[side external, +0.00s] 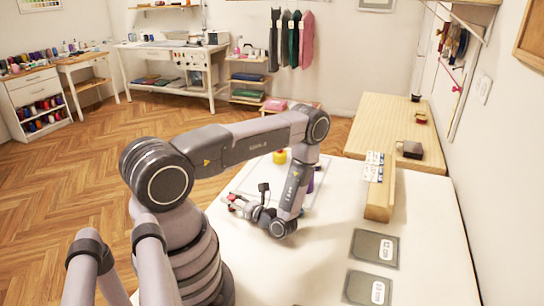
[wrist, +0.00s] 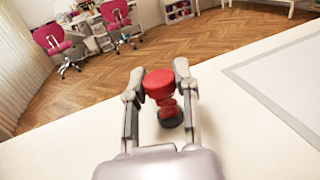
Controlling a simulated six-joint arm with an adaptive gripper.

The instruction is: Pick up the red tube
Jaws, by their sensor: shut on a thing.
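The red tube (wrist: 159,84) stands between the two fingers of my gripper (wrist: 158,78) in the wrist view, with a wide red top, a narrower body and a dark lower end. My gripper is shut on it, a finger on each side. In the side view my gripper (side external: 240,206) is low over the white table near its left edge, and a small bit of the red tube (side external: 231,198) shows at its fingers. Whether the tube touches the table cannot be told.
A yellow spool (side external: 280,157) and a partly hidden purple one (side external: 311,183) are behind my arm, by a grey-outlined area. A wooden block (side external: 379,200) stands at the right of the white table (side external: 325,262). Two dark labelled pads (side external: 362,247) lie at front right.

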